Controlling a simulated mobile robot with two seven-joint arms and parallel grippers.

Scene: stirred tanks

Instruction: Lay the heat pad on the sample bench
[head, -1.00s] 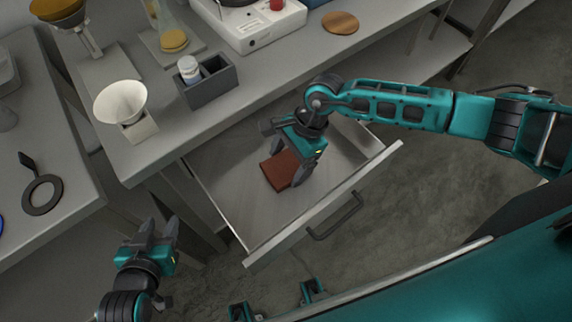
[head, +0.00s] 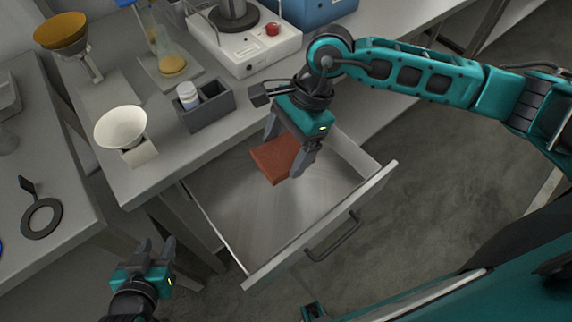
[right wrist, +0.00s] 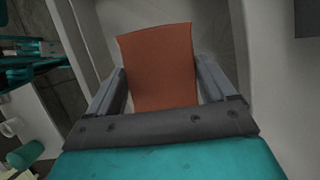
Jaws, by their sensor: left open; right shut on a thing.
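The heat pad is a flat red-brown square (head: 277,156); it also fills the middle of the right wrist view (right wrist: 158,68). My right gripper (head: 289,152) is shut on the heat pad and holds it above the open drawer. Its fingers grip the pad at two opposite sides in the right wrist view. My left gripper (head: 151,252) is open and empty at the lower left, apart from the benches. A grey bench (head: 160,179) stands above the drawer, and another grey bench (head: 70,225) is at the far left; I cannot tell which is the sample bench.
The drawer (head: 250,222) is pulled out and looks empty. On the bench stand a white funnel (head: 121,127), a dark caddy (head: 208,108) with a white bottle, and a white stirrer plate (head: 262,45). A black ring (head: 41,218) lies on the left bench.

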